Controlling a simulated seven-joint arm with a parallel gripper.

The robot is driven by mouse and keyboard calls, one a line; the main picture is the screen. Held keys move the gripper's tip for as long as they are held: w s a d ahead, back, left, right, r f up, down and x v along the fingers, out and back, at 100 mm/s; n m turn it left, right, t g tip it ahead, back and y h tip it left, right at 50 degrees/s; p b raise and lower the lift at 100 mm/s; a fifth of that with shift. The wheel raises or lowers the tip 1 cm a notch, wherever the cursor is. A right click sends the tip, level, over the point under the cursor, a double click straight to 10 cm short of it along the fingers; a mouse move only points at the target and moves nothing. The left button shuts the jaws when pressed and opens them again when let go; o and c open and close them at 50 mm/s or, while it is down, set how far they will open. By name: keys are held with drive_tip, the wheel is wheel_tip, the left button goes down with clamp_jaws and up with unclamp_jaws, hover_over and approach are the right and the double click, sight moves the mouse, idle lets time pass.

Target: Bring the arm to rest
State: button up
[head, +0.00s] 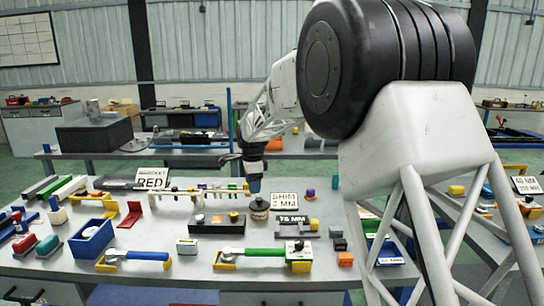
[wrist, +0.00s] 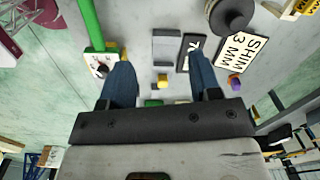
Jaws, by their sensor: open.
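My gripper (head: 254,186) is over the middle of the workbench (head: 160,280) and points down, in front of the back row of parts in the picture. Its two blue fingers are spread apart in the wrist view (wrist: 161,75), with nothing held between them. My arm bends above the bench.
A shim sign (head: 284,201) stands beside the round piece. A green-handled tool (head: 255,252), a blue-handled tool (head: 140,256) and a blue bin (head: 91,240) lie nearer the front. Several small parts crowd the bench; gaps between them are narrow. Another bench (head: 510,228) is at right.

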drive_tip(key=s+d+r+n, duration=0.3)
drive_tip(key=s+d, duration=0.3)
drive_tip(key=s, duration=0.3)
drive_tip(key=s+d+r+n+t, duration=0.1)
drive_tip(key=s+d+r+n, duration=0.15)
drive_tip(key=s+d, duration=0.45)
drive_tip(key=s+d+r+n, duration=0.2)
drive_tip(key=s+d+r, duration=0.2)
drive_tip(key=s, duration=0.7)
drive_tip(key=s+d+f+n, duration=0.2)
drive_tip(key=s, duration=0.7)
drive_tip(key=s+d+f+n, duration=0.2)
drive_tip(key=s+d+n, duration=0.1)
drive_tip(key=s, duration=0.6)
drive_tip(key=s+d+f+n+t, duration=0.1)
drive_tip(key=s+d+f+n, duration=0.1)
drive_tip(key=s, duration=0.8)
drive_tip(key=shift+d+f, duration=0.55)
drive_tip(key=shift+d, duration=0.1)
drive_tip(key=shift+n, duration=0.25)
